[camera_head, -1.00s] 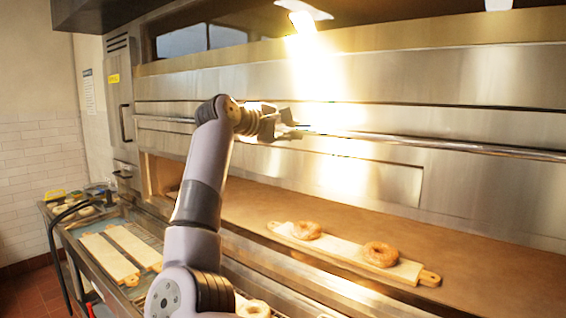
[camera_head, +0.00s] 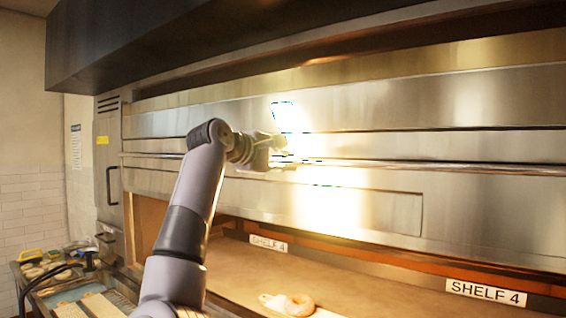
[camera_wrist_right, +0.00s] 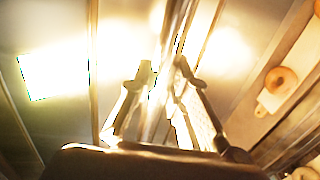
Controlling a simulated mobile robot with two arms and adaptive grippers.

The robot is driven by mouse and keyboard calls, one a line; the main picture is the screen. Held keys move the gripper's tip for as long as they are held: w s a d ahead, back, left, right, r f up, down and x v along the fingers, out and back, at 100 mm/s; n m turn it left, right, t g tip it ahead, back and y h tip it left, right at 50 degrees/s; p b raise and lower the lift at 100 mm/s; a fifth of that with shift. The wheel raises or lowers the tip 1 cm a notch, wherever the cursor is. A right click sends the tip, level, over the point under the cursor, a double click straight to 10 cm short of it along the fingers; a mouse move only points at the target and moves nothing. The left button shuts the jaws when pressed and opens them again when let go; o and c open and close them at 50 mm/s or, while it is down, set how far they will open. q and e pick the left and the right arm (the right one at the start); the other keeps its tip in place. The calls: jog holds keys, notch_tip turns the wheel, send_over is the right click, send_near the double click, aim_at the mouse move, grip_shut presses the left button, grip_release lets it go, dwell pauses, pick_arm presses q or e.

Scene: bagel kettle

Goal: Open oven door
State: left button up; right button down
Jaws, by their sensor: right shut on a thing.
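The steel oven front (camera_head: 480,110) spans most of the head view, with a long horizontal handle bar (camera_head: 440,166) across it. My right gripper (camera_head: 283,153) is at the bar, toward the middle of the head view. In the right wrist view, the bar (camera_wrist_right: 172,45) runs between the two fingers of my right gripper (camera_wrist_right: 163,70), which are shut on it. Bright glare hides part of the contact. Whether the door panel is open by any amount cannot be told. My left gripper is not in view.
Below the oven front, a shelf has "SHELF 4" labels (camera_head: 486,292) and a bagel (camera_head: 299,305) on a board. A dark hood (camera_head: 230,45) hangs above. A counter with boards (camera_head: 85,307) is at the lower left.

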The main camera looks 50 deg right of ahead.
jog(key=c, duration=1.9)
grip_release()
jog(key=shift+f, duration=0.1)
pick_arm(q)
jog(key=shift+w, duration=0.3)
pick_arm(e)
jog(key=o, duration=0.4)
jog(key=shift+a, duration=0.1)
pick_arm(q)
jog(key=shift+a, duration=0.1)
pick_arm(e)
jog(key=v, duration=1.2)
